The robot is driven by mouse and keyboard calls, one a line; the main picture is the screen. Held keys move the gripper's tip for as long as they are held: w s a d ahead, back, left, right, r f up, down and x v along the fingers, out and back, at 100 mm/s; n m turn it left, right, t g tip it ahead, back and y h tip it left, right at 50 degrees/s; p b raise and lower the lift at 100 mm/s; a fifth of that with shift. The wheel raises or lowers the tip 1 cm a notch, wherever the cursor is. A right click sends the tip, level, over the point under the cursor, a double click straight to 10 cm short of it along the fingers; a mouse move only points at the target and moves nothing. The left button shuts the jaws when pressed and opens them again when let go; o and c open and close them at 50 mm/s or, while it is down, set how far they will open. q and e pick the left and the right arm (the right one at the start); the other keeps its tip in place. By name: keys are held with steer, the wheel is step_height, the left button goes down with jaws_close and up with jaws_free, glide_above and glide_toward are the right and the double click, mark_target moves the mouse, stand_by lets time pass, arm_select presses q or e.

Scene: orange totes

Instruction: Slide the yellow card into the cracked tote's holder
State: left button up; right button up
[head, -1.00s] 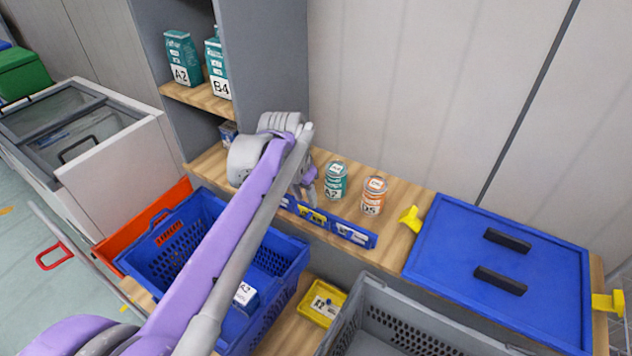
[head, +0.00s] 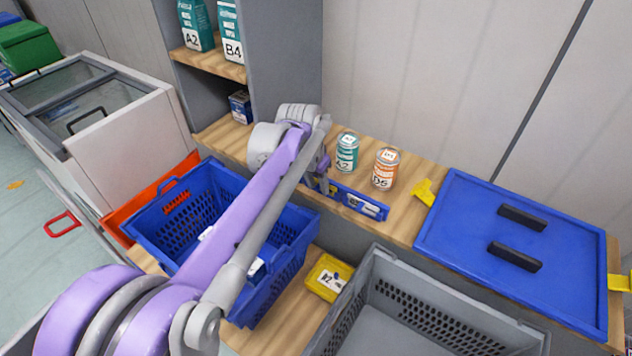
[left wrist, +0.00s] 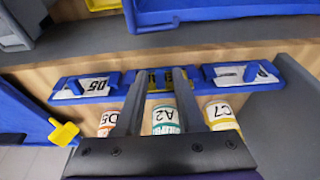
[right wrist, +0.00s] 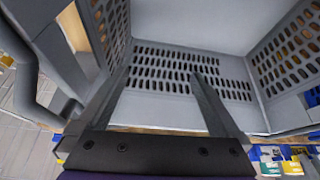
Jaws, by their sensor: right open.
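A yellow card (left wrist: 160,78) sits in the middle slot of a blue rail (left wrist: 205,85) at the shelf's front edge. In the left wrist view, the fingers of my left gripper (left wrist: 160,73) stand apart, one on each side of this card. In the head view my left gripper (head: 320,178) is at the rail, partly hiding it. My right gripper (right wrist: 160,75) is open and empty, at a grey tote (right wrist: 215,110) with slotted walls. It is out of the head view. I see no crack or empty holder clearly on any tote.
Cans (head: 347,152) stand behind the rail. A blue tote (head: 290,240), an orange tote (head: 125,215) and a grey tote (head: 345,315) stand in front. A small yellow labelled box (head: 328,277) lies between. A blue lid (head: 470,225) lies at right.

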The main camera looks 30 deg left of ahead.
arm_select(q)
jaws_close()
steer(key=shift+r, duration=0.1)
arm_select(e)
steer(key=shift+r, duration=0.1)
arm_select(q)
steer(key=shift+r, duration=0.1)
arm_select(e)
steer(key=shift+r, duration=0.1)
arm_select(q)
steer(key=shift+w+p+v, duration=0.2)
steer(key=shift+p+v, duration=0.6)
steer(key=shift+v, duration=0.6)
steer(key=shift+w+p+v, duration=0.2)
steer(key=shift+p+v, duration=0.55)
steer(key=shift+v, duration=0.7)
arm_select(e)
steer(key=shift+t, duration=0.3)
steer(key=shift+w+r, duration=0.35)
steer(key=shift+r, duration=0.35)
steer(key=shift+w+r, duration=0.3)
steer(key=shift+r, duration=0.4)
steer(key=shift+w+r, duration=0.35)
steer(key=shift+r, duration=0.35)
